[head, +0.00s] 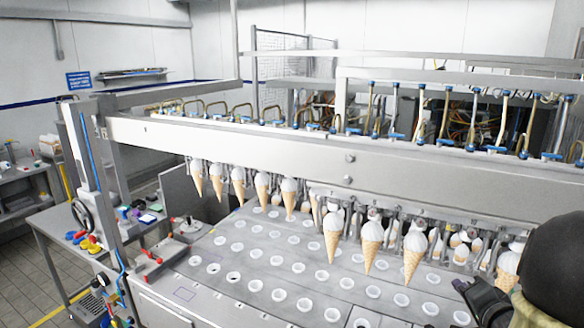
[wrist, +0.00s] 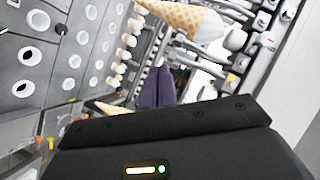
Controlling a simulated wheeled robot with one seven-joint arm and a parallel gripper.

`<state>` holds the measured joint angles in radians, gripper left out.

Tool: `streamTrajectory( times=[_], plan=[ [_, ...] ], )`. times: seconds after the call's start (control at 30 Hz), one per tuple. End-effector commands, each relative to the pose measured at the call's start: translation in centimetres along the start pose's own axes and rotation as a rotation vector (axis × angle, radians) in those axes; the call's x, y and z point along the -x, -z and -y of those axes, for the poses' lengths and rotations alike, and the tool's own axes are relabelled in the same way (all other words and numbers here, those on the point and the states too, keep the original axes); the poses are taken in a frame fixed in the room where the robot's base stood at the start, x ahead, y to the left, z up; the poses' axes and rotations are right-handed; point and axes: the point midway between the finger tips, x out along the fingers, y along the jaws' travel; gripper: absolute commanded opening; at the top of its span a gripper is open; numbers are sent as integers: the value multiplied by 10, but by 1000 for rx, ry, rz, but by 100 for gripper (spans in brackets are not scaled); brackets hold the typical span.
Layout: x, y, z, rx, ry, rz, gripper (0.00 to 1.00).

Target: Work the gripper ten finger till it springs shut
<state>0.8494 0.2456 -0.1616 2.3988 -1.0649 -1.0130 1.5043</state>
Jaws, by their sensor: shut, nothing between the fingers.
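A row of cone grippers hangs under the long machine beam (head: 350,165). Several of them hold filled wafer cones, point down, such as one near the middle (head: 332,238), one to its right (head: 371,240) and another further right (head: 414,255). I cannot tell which is gripper ten, and its fingers are too small to make out. My gripper (head: 462,287) is at the lower right of the head view, below the cones. In the wrist view its dark fingers (wrist: 160,80) are together with nothing between them. A large cone (wrist: 185,18) shows just beyond them there.
A metal plate with rows of round white-rimmed holes (head: 255,285) lies below the cones. Blue-fitted hoses (head: 420,110) rise above the beam. A side table with coloured parts (head: 85,235) stands at the left. The hanging cones leave little room around my fingers.

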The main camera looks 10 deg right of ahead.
Motion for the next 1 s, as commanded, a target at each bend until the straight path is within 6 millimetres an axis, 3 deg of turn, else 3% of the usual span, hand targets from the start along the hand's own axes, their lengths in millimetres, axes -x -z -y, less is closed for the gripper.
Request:
streamTrajectory(
  times=[0.1,0.2,0.4,0.57,0.7,0.8,0.9,1.0],
  plan=[
    [-23,-34,0,165,-107,20,0],
    [-34,-64,-1,299,-205,62,0],
    [-35,-139,-6,551,-375,240,0],
    [-15,-209,-11,742,-460,469,0],
    [18,-273,-14,897,-481,720,0],
    [44,-307,-15,978,-467,878,0],
    [60,-326,-15,1021,-451,975,0],
    [66,-331,-14,1034,-447,1005,0]
  ],
)
